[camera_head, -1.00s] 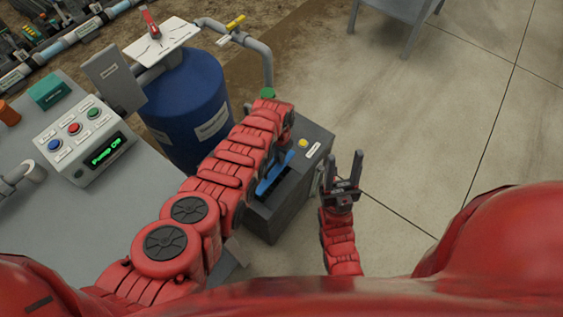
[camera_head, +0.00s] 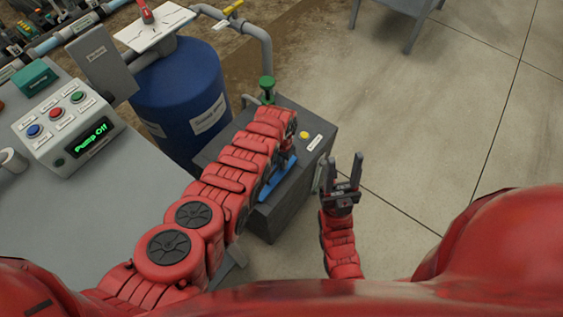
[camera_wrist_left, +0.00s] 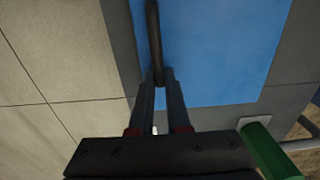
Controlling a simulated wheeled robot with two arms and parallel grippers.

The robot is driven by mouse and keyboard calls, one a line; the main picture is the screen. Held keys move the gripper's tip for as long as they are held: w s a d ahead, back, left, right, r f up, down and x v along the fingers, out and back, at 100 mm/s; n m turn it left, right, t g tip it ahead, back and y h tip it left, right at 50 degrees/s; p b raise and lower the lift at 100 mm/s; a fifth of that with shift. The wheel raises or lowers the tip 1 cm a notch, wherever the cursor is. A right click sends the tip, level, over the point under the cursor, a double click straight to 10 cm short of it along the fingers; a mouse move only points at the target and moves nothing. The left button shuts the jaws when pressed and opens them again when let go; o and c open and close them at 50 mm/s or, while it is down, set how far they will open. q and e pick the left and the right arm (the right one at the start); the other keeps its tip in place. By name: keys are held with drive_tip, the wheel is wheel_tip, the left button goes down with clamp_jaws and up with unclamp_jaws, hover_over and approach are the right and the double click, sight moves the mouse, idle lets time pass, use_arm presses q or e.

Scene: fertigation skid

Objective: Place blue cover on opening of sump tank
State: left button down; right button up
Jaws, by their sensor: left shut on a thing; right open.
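The grey sump tank (camera_head: 312,172) is a box on the floor in the middle of the head view. The blue cover (camera_head: 268,186) is over its top, partly hidden by my left arm. In the left wrist view the cover (camera_wrist_left: 225,50) is a flat blue sheet with a dark bar handle (camera_wrist_left: 154,35). My left gripper (camera_wrist_left: 160,88) is shut on this handle; in the head view the gripper (camera_head: 289,148) is largely hidden. The opening is not visible, and I cannot tell whether the cover rests flat. My right gripper (camera_head: 355,172) is open and empty, right of the tank.
A green-handled valve (camera_head: 267,88) stands at the tank's back edge, close to my left arm; its handle (camera_wrist_left: 268,150) also shows beside the left gripper. A yellow button (camera_head: 304,135) is on the tank top. A blue drum (camera_head: 180,95) stands behind left.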

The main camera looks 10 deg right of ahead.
use_arm(q)
drive_tip(key=shift+f+b, duration=0.55)
idle(0.4)
drive_tip(key=c, duration=0.8)
unclamp_jaws()
wheel_tip(320, 180, up, 4)
drive_tip(key=p, duration=0.3)
drive_tip(key=shift+w+r, duration=0.1)
drive_tip(key=shift+r, duration=0.1)
wheel_tip(320, 180, up, 13)
